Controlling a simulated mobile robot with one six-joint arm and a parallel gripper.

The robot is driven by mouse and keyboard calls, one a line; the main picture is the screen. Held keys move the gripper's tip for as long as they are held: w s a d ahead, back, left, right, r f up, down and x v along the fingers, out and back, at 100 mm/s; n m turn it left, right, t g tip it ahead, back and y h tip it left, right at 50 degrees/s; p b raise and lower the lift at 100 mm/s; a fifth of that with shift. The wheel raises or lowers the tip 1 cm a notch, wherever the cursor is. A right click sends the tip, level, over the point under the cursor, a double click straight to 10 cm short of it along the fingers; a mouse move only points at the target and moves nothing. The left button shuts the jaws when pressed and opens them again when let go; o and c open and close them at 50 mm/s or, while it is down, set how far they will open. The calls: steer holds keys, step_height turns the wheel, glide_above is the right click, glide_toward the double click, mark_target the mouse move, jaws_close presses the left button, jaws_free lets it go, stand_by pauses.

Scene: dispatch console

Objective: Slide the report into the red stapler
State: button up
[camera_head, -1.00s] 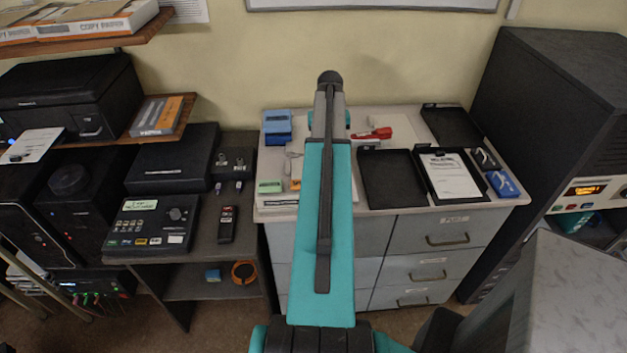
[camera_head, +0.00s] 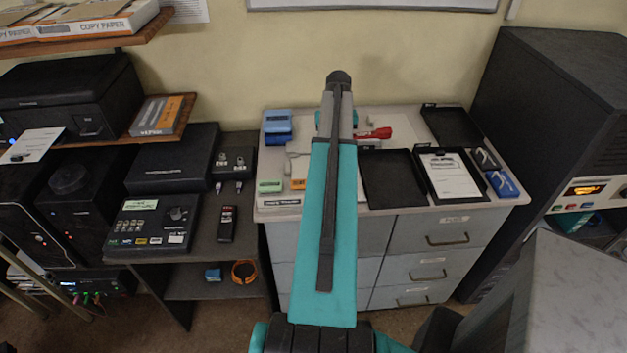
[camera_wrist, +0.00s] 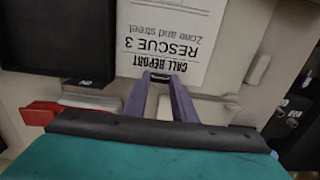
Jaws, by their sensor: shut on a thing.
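The report (camera_wrist: 175,30) is a white sheet printed "CALL REPORT RESCUE 3", upside down in the wrist view. My gripper (camera_wrist: 160,77) is shut on the report's near edge, by the heading. The red stapler (camera_head: 377,133) lies on the cabinet top, just right of my arm in the head view. In the wrist view the stapler (camera_wrist: 42,112) is at the left, apart from the sheet, with a pale grey piece beside it.
Blue boxes (camera_head: 278,127), a green block (camera_head: 270,186) and an orange block (camera_head: 298,184) lie left. A tall dark cabinet (camera_head: 540,100) stands at far right.

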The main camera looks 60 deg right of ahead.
steer(key=shift+r, duration=0.1)
steer(key=shift+r+p, duration=2.25)
steer(key=shift+r, duration=1.45)
